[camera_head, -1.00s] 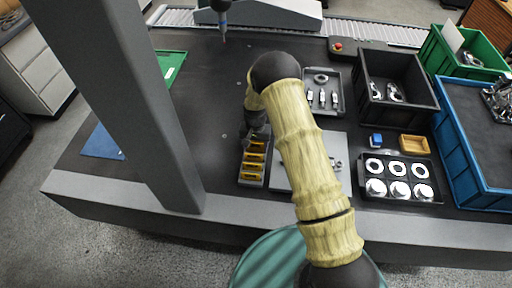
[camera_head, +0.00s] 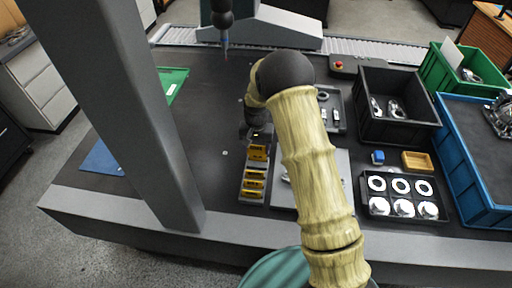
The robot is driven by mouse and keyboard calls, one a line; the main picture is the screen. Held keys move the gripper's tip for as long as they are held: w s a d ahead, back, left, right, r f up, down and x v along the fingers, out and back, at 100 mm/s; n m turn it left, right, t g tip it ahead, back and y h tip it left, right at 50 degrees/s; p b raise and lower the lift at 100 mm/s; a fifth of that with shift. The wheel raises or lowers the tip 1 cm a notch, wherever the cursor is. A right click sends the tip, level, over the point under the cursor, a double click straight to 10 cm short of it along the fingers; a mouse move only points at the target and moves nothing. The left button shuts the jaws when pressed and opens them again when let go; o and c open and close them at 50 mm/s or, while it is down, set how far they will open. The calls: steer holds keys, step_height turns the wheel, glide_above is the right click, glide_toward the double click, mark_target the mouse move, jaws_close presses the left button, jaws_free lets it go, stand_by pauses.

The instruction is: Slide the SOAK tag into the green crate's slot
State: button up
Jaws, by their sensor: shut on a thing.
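My gripper (camera_head: 257,133) is at the far end of a grey rack (camera_head: 250,199) holding several yellow tags (camera_head: 254,185). It points down and is shut on the farthest yellow tag (camera_head: 258,153), which stands above the others. Its dark lettering is too small to read, so I cannot confirm that it says SOAK. My arm hides part of the area right of the rack. The green crate (camera_head: 434,72) is at the far right, with metal parts and a white card (camera_head: 452,53) standing at its side. Its slot cannot be made out.
A parts tray (camera_head: 403,213), blue block (camera_head: 377,157) and wooden box (camera_head: 417,161) lie nearer. A grey column stands left. A dark probe (camera_head: 224,38) hangs behind.

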mark_target(257, 146)
steer(key=shift+r+p, duration=1.7)
steer(key=shift+r, duration=0.55)
steer(key=shift+f, duration=0.1)
